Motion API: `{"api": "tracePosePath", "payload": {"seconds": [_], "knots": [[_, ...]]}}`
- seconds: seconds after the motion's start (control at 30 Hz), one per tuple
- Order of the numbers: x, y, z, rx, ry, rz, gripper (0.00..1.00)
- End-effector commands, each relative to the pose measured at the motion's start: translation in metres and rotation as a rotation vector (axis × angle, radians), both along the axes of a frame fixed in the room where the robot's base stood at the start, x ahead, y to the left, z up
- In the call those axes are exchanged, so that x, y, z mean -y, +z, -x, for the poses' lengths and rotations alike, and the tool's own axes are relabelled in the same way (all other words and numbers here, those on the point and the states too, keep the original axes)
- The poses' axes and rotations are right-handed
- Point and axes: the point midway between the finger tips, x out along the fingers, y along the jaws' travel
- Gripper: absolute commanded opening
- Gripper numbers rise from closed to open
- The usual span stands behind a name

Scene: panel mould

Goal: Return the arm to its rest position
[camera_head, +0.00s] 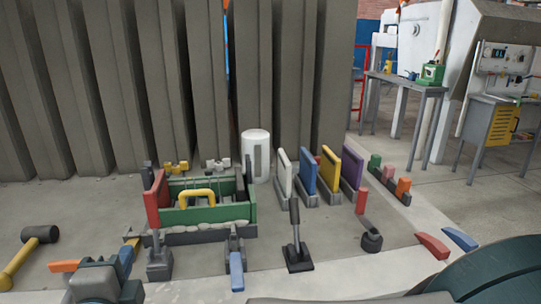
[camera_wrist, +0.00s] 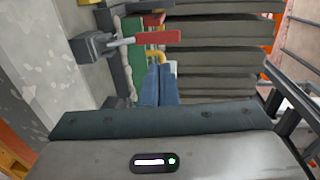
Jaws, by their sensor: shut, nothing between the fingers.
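My gripper (camera_wrist: 160,70) shows in the wrist view, with its blue-grey fingers together and nothing between them. Its dark wide body fills the bottom of that view. Beyond the fingertips are a yellow handle (camera_wrist: 155,51) and a green side of the mould. A red clamp handle (camera_wrist: 157,37) lies close past the fingertips in the picture; the gap cannot be judged. In the head view, the green mould box (camera_head: 208,213) with its yellow handle stands left of centre. A dark teal-grey block at the lower left there may be part of my arm.
Several coloured plates, including a blue one (camera_head: 308,172), stand right of a white cylinder (camera_head: 256,154). A black-headed mallet (camera_head: 40,235) lies at the left. An upright clamp (camera_head: 296,245) stands in front. Grey concrete panels line the back.

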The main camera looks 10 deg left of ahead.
Motion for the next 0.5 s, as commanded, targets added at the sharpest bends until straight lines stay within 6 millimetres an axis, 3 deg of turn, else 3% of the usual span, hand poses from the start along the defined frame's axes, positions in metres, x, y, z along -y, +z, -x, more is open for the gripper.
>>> {"api": "tracePosePath", "payload": {"seconds": [0.27, 0.5], "knots": [[0.021, 0.053, -0.075, 0.069, 0.172, 0.172, 0.0], [0.079, 0.071, -0.126, 0.081, 0.351, 0.488, 0.0]]}}
